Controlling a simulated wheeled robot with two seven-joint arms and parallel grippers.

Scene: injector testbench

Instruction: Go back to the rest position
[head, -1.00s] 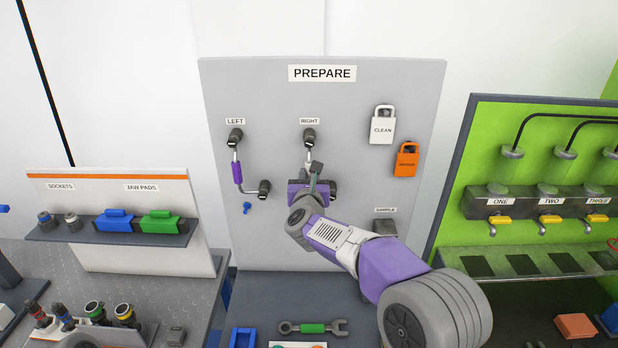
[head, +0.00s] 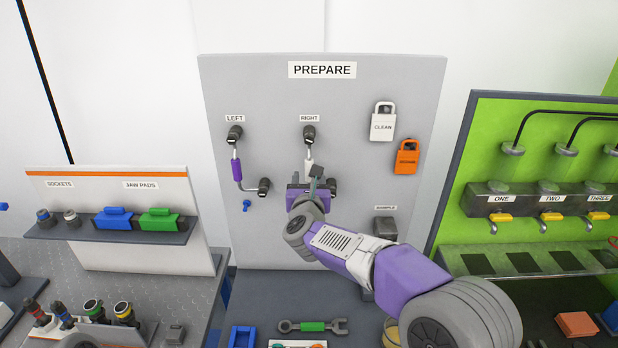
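My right arm comes in from the lower right, and its gripper (head: 312,188) is in front of the grey PREPARE panel (head: 270,100), at the lower end of the crank under the RIGHT label. The left crank (head: 237,170), with a purple grip, hangs under the LEFT label. My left gripper is not in view.
A white CLEAN tag (head: 382,126) and an orange tag (head: 406,158) hang on the panel's right. A green dispenser station (head: 540,150) stands at right. A shelf (head: 110,232) with blue and green jaw pads is at left. A green-handled wrench (head: 313,327) lies below the panel.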

